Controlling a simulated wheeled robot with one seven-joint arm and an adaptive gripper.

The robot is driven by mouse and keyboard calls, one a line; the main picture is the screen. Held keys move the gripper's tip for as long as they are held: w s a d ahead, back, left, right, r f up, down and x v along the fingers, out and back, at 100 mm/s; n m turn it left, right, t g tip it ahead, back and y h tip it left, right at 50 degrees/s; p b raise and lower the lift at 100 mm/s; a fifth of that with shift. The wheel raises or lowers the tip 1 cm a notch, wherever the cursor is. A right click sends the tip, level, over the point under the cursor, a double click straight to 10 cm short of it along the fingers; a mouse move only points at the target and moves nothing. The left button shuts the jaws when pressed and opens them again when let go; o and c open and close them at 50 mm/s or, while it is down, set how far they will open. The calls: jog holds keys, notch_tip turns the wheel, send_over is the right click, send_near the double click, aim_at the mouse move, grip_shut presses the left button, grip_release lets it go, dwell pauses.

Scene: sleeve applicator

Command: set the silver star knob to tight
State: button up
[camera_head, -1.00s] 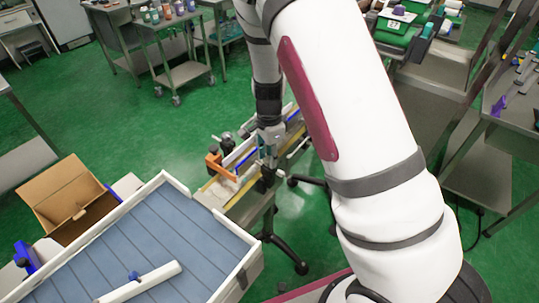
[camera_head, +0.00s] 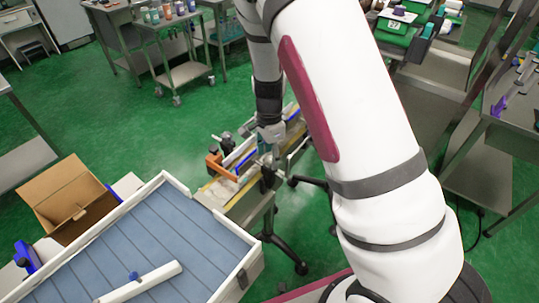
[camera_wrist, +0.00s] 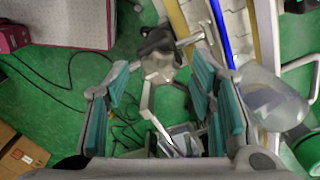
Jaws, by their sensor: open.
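The silver star knob (camera_wrist: 159,67) shows in the wrist view as a grey, lobed shape above the middle, beside the conveyor's edge. A dark knob or clamp (camera_wrist: 156,41) sits just above it in the picture. My gripper (camera_wrist: 161,88) is open, its teal-padded fingers at left and right of the picture. The star knob appears in the gap between them, with no contact seen. In the head view my gripper (camera_head: 268,158) is over the narrow conveyor (camera_head: 228,190), and the knob cannot be made out there. The knob's tight or loose setting cannot be read.
An orange bracket (camera_head: 216,166) stands on the conveyor. A thin metal rod (camera_wrist: 147,98) and a clear rounded part (camera_wrist: 270,98) lie close to the fingers in the wrist view. A blue slatted tray table (camera_head: 170,240) and an open cardboard box (camera_head: 75,200) are at the left.

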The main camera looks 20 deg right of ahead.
aim_at(270, 159)
notch_tip(270, 159, up, 12)
jog(key=shift+f, duration=0.2)
dwell(0.5)
